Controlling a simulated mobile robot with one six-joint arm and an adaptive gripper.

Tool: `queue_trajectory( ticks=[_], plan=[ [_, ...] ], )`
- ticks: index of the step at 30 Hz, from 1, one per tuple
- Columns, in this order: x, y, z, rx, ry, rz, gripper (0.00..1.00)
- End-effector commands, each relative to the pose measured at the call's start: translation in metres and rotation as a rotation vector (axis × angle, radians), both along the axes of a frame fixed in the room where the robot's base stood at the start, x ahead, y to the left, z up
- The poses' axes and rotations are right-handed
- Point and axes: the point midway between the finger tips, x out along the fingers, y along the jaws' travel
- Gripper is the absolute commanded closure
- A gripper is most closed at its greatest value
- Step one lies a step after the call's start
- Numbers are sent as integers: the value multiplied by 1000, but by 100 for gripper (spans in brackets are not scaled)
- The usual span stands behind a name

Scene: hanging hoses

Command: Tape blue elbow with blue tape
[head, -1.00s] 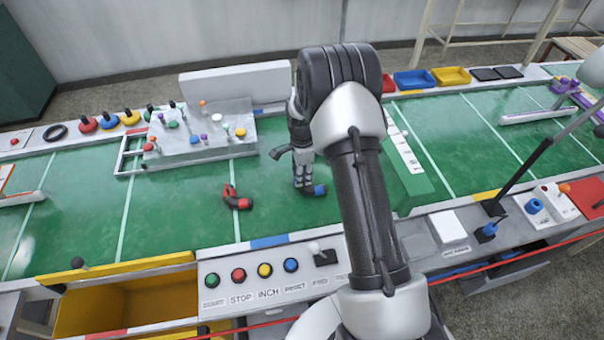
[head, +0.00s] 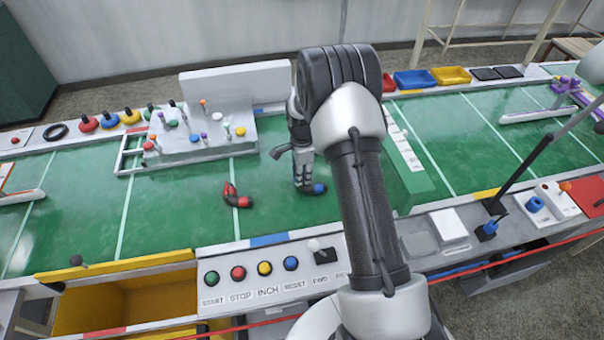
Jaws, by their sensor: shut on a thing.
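A dark elbow piece with a blue end, the blue elbow (head: 319,188), is at the fingertips of my gripper (head: 304,185), low over the green belt at the centre. My gripper points down and looks shut on the elbow. The dark part of the elbow is partly hidden by the fingers. I cannot tell whether the elbow touches the belt. Another blue round piece (head: 534,204) is on a white block at the right.
A red and black elbow (head: 238,200) lies on the belt left of my gripper. A grey board with coloured pegs (head: 190,158) stands behind it. Control buttons (head: 264,269) and an open yellow drawer (head: 130,306) are in front.

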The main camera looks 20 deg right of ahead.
Motion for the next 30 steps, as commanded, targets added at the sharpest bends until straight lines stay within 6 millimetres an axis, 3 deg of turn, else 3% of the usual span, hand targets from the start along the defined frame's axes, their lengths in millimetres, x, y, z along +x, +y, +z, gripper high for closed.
queue_trajectory(
  ticks=[1, 28, 29, 30],
  plan=[
    [-8, 1, -15, 3, 18, 0, 100],
    [-8, 0, -22, 3, 18, 0, 100],
    [-8, 0, -22, 3, 18, 0, 76],
    [-8, 0, -22, 3, 18, 0, 73]
  ],
)
